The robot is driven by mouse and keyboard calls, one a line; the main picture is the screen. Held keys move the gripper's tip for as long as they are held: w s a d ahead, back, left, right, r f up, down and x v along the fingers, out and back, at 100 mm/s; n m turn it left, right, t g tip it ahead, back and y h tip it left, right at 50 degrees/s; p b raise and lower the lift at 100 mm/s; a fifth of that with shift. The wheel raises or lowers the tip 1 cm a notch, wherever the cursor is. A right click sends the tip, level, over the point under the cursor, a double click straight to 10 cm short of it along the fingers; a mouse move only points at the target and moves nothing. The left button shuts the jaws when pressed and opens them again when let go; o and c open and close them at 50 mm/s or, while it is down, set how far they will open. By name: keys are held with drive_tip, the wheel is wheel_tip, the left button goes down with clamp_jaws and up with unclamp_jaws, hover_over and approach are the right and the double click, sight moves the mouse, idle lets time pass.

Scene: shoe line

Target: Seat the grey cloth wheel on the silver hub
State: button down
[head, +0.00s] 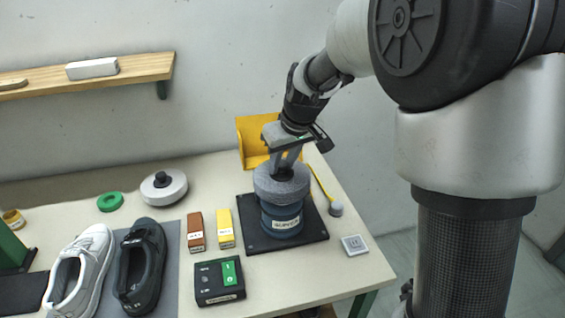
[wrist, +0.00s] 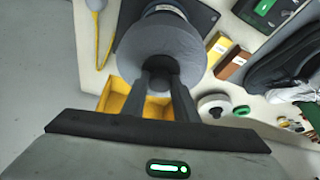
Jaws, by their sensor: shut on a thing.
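The grey cloth wheel (head: 282,184) is a thick speckled disc, lying about level over the blue buffer body (head: 284,220). My gripper (head: 283,168) comes down from above, shut on the dark centre piece of the wheel. In the wrist view the fingers (wrist: 160,82) close on that centre, with the wheel (wrist: 150,40) spread around and below it. The silver hub is not visible; the wheel covers the top of the buffer. I cannot tell whether the wheel touches the buffer or hovers just above it.
The buffer stands on a black base plate (head: 256,247). A yellow bin (head: 250,135) is behind. A white wheel (head: 163,190), a green ring (head: 110,201), brown and yellow blocks, a black control box (head: 210,297) and two shoes are to the left.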

sight(288, 181)
drive_tip(key=shift+f+b, duration=0.55)
drive_tip(key=shift+f, duration=0.05)
drive_tip(key=c, duration=1.7)
unclamp_jaws()
drive_tip(key=shift+o, duration=0.2)
drive_tip(key=shift+p+v, duration=2)
drive_tip(key=shift+v, duration=1.8)
drive_tip(key=shift+p+v, duration=0.8)
drive_tip(key=shift+v, duration=0.9)
